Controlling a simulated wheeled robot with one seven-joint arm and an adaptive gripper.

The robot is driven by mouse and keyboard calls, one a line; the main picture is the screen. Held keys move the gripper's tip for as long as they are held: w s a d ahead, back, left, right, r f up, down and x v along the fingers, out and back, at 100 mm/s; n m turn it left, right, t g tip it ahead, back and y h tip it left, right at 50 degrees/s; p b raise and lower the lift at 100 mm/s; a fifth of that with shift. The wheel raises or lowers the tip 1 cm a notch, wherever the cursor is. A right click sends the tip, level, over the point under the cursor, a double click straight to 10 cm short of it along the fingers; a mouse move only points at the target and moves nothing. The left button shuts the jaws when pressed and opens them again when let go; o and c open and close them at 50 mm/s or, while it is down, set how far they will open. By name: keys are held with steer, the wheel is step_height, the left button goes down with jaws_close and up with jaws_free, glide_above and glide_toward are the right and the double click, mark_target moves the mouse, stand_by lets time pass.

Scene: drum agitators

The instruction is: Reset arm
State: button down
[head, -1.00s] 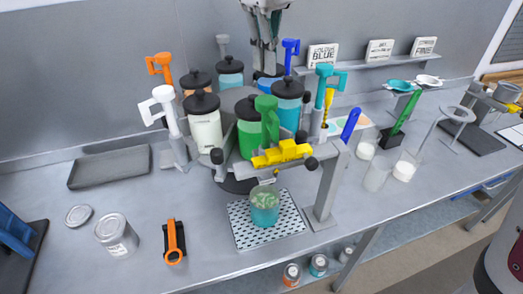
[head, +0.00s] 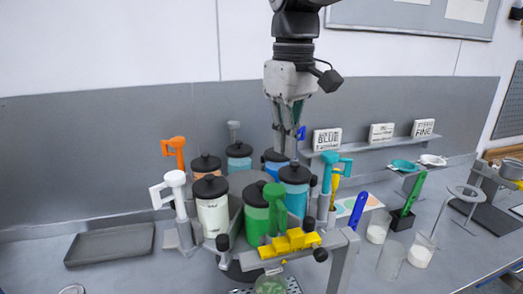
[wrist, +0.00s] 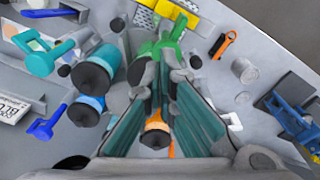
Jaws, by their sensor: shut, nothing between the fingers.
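My gripper (head: 283,150) points straight down from the arm above the back of the ring of lidded jars. It is shut and empty. Its fingertips are partly lost behind the dark-lidded blue jars (head: 294,197). In the wrist view my gripper's teal-padded fingers (wrist: 161,80) run over the jars, with an orange jar (wrist: 156,135) seen between them. The white jar (head: 213,213) and green jar (head: 256,222) stand at the front of the ring. I cannot tell whether the fingers touch any jar.
Upright handles surround the jars: orange (head: 174,150), white (head: 172,188) and teal (head: 333,163). A yellow clamp (head: 289,243) sits on the stand in front. A grey tray (head: 110,245) lies at left. A shelf with signs (head: 327,139) is behind at right.

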steer(key=s+d+f+m+t+b, duration=0.4)
steer(key=s+d+f+m, duration=0.4)
steer(key=s+d+f, duration=0.4)
steer(key=s+d+t, duration=0.1)
steer(key=s+d, duration=0.1)
steer(key=shift+s+f, duration=0.35)
steer(key=shift+f, duration=0.05)
